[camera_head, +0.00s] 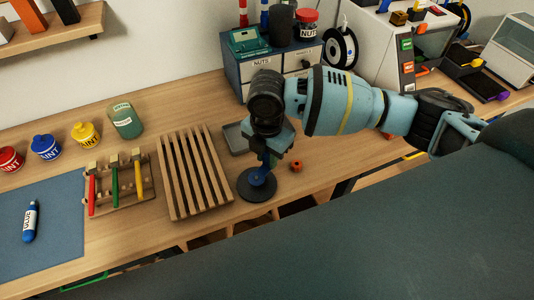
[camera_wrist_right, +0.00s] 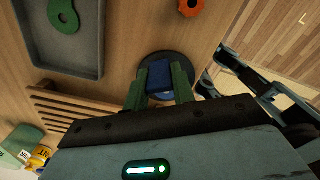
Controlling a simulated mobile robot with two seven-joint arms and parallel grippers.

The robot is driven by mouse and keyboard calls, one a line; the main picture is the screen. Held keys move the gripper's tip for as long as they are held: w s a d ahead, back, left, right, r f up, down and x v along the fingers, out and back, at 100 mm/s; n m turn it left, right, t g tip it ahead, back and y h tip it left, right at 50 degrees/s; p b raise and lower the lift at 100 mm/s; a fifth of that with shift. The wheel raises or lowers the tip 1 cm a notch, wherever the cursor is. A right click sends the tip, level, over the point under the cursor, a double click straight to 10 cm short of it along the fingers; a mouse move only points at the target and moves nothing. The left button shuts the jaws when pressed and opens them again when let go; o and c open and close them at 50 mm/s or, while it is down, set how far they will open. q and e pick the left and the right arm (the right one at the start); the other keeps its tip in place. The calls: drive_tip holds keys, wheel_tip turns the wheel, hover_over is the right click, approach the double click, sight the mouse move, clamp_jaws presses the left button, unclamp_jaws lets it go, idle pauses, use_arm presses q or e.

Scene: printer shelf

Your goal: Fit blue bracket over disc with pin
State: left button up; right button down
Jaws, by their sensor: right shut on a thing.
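The blue bracket (camera_head: 258,176) is in my right gripper (camera_head: 267,160), directly over the round black disc (camera_head: 250,193). In the right wrist view the bracket (camera_wrist_right: 160,79) sits between the two green fingers of my right gripper (camera_wrist_right: 160,92), with the dark disc (camera_wrist_right: 165,58) behind it. The gripper is shut on the bracket and points down. I cannot tell whether the bracket touches the disc. The pin is not distinguishable; the bracket and fingers cover the disc's middle. My left gripper is not in view.
A slatted wooden rack (camera_head: 196,178) stands left of the disc. A grey tray (camera_head: 235,139) lies behind, holding a green part (camera_wrist_right: 63,18). An orange knob-like piece (camera_head: 297,165) lies to the right. A drawer cabinet (camera_head: 262,70) stands at the back. The table's front edge is close.

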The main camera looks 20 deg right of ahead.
drive_tip(key=shift+f, duration=0.15)
idle(0.3)
drive_tip(key=shift+f, duration=0.8)
idle(0.4)
idle(0.3)
drive_tip(key=c, duration=1.1)
unclamp_jaws()
drive_tip(key=shift+r, duration=0.1)
